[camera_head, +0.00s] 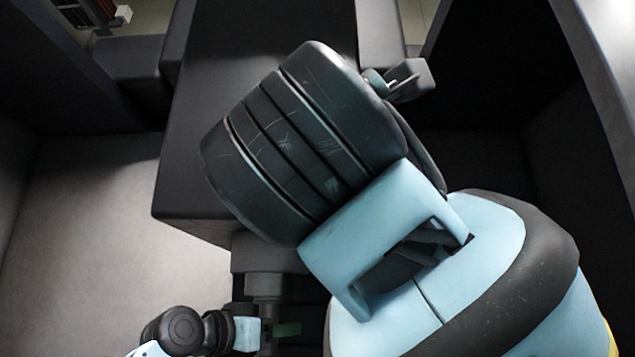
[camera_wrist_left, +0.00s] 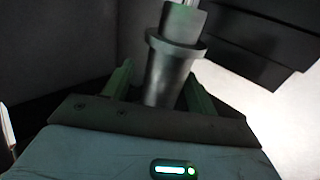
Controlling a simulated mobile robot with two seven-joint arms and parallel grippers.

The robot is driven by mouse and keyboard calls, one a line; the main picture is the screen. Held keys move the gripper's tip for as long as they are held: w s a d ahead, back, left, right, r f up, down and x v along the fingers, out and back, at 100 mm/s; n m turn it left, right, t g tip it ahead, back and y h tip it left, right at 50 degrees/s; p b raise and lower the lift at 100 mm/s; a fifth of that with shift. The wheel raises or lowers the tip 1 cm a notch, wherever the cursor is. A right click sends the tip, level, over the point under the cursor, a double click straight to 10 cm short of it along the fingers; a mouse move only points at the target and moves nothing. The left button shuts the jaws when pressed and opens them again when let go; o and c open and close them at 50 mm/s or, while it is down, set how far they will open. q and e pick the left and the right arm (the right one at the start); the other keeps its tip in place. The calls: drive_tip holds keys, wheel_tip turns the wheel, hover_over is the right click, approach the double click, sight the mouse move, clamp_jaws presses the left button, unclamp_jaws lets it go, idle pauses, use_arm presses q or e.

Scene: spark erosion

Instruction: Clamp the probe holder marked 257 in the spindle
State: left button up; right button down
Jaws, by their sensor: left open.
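In the left wrist view, my left gripper (camera_wrist_left: 160,82) is open. Its two green fingers stand on either side of a grey metal tapered piece (camera_wrist_left: 170,78) with a collar, and a shiny rod shows above it. No 257 mark is readable, and I cannot tell whether this is the probe holder or part of the spindle. In the head view, my left gripper (camera_head: 276,329) is low in the middle, with one green finger showing. It is at a grey metal cylinder (camera_head: 267,285) under the dark machine head (camera_head: 185,185). My right gripper is not in view.
A large arm link of mine fills the middle and lower right of the head view and hides much of the machine. Dark walls (camera_head: 575,140) stand on the right. A pale surface (camera_head: 85,230) lies clear at left. A dark stepped block (camera_wrist_left: 265,40) is close at upper right in the wrist view.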

use_arm(q)
drive_tip(key=v, duration=0.7)
drive_tip(key=shift+s+a+b, duration=0.2)
drive_tip(key=shift+b, duration=0.2)
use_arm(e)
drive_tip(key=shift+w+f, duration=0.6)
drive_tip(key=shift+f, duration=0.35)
use_arm(q)
drive_tip(key=shift+r, duration=0.15)
